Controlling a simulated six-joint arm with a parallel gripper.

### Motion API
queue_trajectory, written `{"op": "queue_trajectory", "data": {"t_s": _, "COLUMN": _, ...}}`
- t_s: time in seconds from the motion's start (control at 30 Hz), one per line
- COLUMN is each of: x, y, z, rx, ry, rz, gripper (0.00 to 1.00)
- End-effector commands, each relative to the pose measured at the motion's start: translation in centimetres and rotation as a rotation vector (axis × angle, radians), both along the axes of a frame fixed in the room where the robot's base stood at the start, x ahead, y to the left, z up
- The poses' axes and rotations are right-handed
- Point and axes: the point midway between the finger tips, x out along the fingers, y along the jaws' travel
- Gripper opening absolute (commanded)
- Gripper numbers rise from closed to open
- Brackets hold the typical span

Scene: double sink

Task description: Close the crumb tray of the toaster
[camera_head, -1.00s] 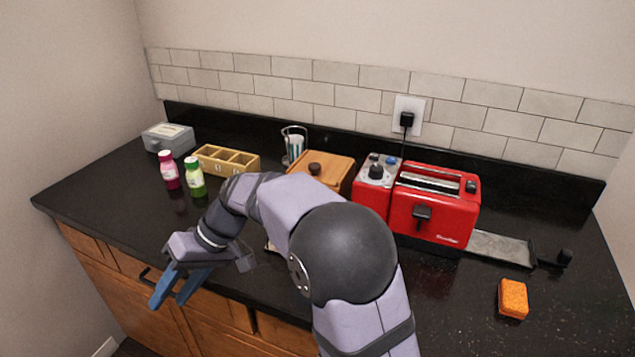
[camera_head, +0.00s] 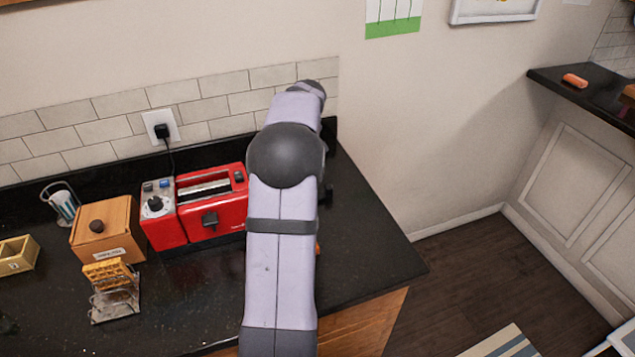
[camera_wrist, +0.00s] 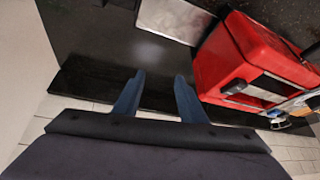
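The red toaster (camera_head: 212,203) stands on the black counter against the backsplash, left of my arm in the head view. It also shows at the right of the wrist view (camera_wrist: 235,55). The grey metal crumb tray (camera_wrist: 175,18) sticks out beside the toaster at the top of the wrist view; its outer end is cut off there. In the head view my arm hides most of the tray, and a small black knob-like part (camera_head: 327,195) shows right of the arm. My gripper (camera_wrist: 159,78) is open and empty over bare counter; the arm hides it in the head view.
A wooden box (camera_head: 103,232), a rack with toast slices (camera_head: 112,290) and a glass holder (camera_head: 63,203) stand left of the toaster. An orange sponge (camera_head: 317,248) is mostly hidden behind my arm. The tiled wall (camera_head: 205,110) rises behind.

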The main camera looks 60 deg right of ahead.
Motion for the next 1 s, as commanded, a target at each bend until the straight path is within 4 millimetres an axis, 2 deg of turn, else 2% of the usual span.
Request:
{"op": "queue_trajectory", "data": {"t_s": 0.03, "x": -3.2, "y": -1.6, "z": -1.5, "rx": 0.008, "ry": 0.027, "rz": -0.059, "gripper": 0.38}}
{"op": "queue_trajectory", "data": {"t_s": 0.1, "x": -6.7, "y": -3.0, "z": -3.0, "rx": 0.015, "ry": 0.058, "rz": -0.121, "gripper": 0.38}}
{"op": "queue_trajectory", "data": {"t_s": 0.2, "x": -10.3, "y": -4.3, "z": -4.4, "rx": 0.021, "ry": 0.088, "rz": -0.183, "gripper": 0.38}}
{"op": "queue_trajectory", "data": {"t_s": 0.3, "x": -12.4, "y": -4.8, "z": -5.2, "rx": 0.026, "ry": 0.106, "rz": -0.217, "gripper": 0.38}}
{"op": "queue_trajectory", "data": {"t_s": 0.43, "x": -13.1, "y": -5.0, "z": -5.5, "rx": 0.028, "ry": 0.113, "rz": -0.229, "gripper": 0.38}}
{"op": "queue_trajectory", "data": {"t_s": 0.67, "x": -12.8, "y": -5.2, "z": -6.2, "rx": 0.029, "ry": 0.113, "rz": -0.229, "gripper": 0.38}}
{"op": "queue_trajectory", "data": {"t_s": 1.0, "x": -11.6, "y": -6.3, "z": -10.0, "rx": 0.029, "ry": 0.113, "rz": -0.226, "gripper": 0.38}}
